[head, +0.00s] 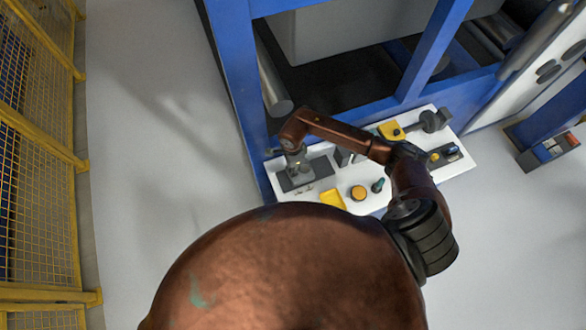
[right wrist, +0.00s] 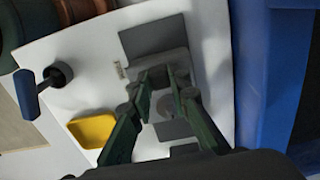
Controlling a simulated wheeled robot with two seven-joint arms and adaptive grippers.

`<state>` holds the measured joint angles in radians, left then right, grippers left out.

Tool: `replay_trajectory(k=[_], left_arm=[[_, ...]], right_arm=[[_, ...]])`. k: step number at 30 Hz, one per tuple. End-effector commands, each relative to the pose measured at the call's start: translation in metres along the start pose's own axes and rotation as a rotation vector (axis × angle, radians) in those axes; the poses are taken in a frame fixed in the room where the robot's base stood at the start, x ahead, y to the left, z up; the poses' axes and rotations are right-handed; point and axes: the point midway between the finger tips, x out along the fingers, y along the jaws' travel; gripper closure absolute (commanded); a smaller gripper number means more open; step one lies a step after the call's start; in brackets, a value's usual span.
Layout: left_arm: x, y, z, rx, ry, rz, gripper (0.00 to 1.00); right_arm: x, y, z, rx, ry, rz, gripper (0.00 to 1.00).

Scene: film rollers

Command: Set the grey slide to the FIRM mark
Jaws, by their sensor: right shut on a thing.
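The grey slide (right wrist: 160,63) sits on a dark grey track plate (right wrist: 150,38) on the white panel. In the right wrist view, the green fingers of my right gripper (right wrist: 161,77) come down on both sides of the slide and are shut on it. In the head view, my right gripper (head: 296,160) is over the track plate (head: 318,172) at the panel's left end, and hides most of the slide. Small marks (right wrist: 120,70) lie beside the track, too small to read, so I cannot tell which one is FIRM. My left gripper is not in view.
A blue machine frame (head: 236,60) stands behind the panel. Yellow mesh fencing (head: 40,130) is at far left, with clear floor between.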

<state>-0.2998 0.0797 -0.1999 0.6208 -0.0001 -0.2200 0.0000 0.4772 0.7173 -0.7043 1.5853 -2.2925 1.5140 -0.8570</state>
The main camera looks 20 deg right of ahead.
Motion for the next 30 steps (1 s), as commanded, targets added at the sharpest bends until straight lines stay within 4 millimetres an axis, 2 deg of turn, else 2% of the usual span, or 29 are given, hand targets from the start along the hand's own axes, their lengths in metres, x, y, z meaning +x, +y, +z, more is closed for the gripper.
replay_trajectory(k=[7, 15, 16, 18, 23, 30], left_arm=[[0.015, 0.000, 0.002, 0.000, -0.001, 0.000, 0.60], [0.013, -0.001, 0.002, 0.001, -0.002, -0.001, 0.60], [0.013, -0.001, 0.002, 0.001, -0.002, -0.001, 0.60], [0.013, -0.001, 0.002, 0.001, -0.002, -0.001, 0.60], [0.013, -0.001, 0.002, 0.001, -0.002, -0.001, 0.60], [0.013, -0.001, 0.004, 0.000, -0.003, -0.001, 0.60]], right_arm=[[0.002, 0.000, 0.034, -0.003, -0.004, -0.001, 1.00], [0.000, 0.000, 0.035, 0.000, -0.002, 0.001, 1.00], [0.000, 0.000, 0.035, 0.000, -0.002, 0.001, 0.82], [0.000, 0.000, 0.035, 0.000, -0.001, 0.001, 0.77], [0.000, 0.000, 0.035, 0.000, -0.001, 0.001, 0.66], [0.000, 0.000, 0.035, 0.000, -0.001, 0.000, 0.65]])
